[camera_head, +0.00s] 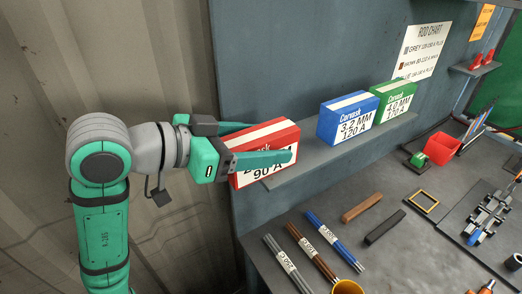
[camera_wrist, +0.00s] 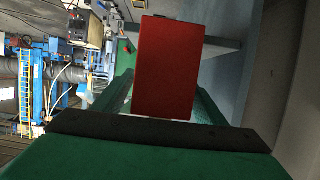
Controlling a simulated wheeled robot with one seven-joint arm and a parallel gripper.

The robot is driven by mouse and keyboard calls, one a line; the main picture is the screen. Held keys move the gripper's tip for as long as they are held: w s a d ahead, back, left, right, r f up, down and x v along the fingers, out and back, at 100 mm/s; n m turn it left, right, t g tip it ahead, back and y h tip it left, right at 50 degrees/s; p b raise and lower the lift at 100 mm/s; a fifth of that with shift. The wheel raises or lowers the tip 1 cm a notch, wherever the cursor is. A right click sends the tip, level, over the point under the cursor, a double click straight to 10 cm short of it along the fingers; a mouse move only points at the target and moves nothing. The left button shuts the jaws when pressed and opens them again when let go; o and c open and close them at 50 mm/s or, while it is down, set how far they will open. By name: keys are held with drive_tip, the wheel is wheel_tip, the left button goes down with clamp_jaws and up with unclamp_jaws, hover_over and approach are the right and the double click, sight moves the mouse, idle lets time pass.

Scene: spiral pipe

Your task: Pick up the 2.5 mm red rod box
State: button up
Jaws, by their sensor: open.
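The red rod box (camera_head: 278,133) stands at the left end of a narrow grey shelf (camera_head: 300,172) on the blue-grey wall panel. Its white label shows "90 A"; the line above is mostly covered by my gripper. My gripper (camera_head: 272,143) is open, with one finger across the front of the red box and the other behind it. In the wrist view the red box (camera_wrist: 168,68) stands between the two green fingers (camera_wrist: 165,100). I cannot tell whether either finger touches it.
A blue 3.2 mm box (camera_head: 348,118) and a green 4.0 mm box (camera_head: 393,103) stand to the right on the same shelf. Below is a dark workbench with rod bundles (camera_head: 312,250), a yellow cup (camera_head: 346,287) and a red container (camera_head: 440,148).

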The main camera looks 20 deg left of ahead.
clamp_jaws()
drive_tip(key=shift+w, duration=0.1)
